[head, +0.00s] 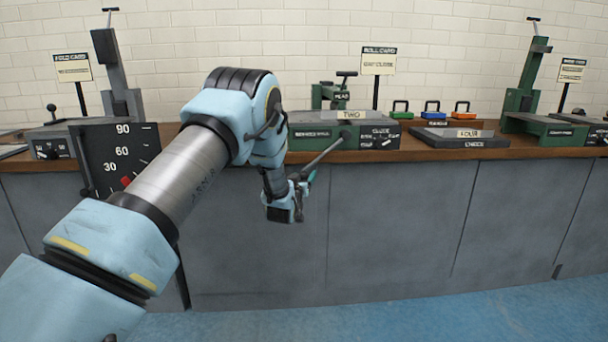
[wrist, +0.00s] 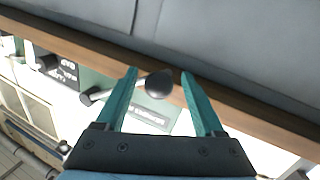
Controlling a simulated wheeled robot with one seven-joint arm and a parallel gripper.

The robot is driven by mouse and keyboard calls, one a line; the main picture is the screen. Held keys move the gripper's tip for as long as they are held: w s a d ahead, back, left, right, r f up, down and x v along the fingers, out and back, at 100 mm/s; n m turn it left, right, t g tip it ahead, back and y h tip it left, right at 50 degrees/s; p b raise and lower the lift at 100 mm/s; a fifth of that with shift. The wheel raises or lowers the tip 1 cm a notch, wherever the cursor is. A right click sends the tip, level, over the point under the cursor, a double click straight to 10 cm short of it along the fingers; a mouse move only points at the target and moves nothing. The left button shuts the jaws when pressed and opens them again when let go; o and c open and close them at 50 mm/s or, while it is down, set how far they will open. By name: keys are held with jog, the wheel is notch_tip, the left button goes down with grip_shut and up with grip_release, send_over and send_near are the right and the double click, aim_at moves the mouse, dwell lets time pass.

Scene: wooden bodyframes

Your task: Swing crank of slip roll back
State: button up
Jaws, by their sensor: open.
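The slip roll (head: 345,130) is a green machine labelled TWO on the bench, below a roll card sign. Its crank (head: 327,151) is a grey rod that slants down and left from the machine's front, past the bench edge, to my gripper (head: 309,177). In the wrist view, the crank's rod (wrist: 122,86) ends in a dark round knob (wrist: 160,85). My gripper (wrist: 159,76) is open, with its teal fingers on either side of the knob. I cannot tell whether a finger touches it. My arm hides part of the slip roll's left side in the head view.
The wooden bench edge (head: 430,155) runs above grey cabinet fronts (head: 400,220). A dark panel with a number scale (head: 115,150) stands at left. Three coloured handled blocks (head: 432,108) and a flat dark plate (head: 460,139) lie right of the slip roll. The blue floor in front is clear.

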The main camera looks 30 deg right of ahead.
jog(key=shift+x, duration=1.55)
jog(key=shift+s+d, duration=0.1)
grip_shut()
jog(key=shift+s+d, duration=0.1)
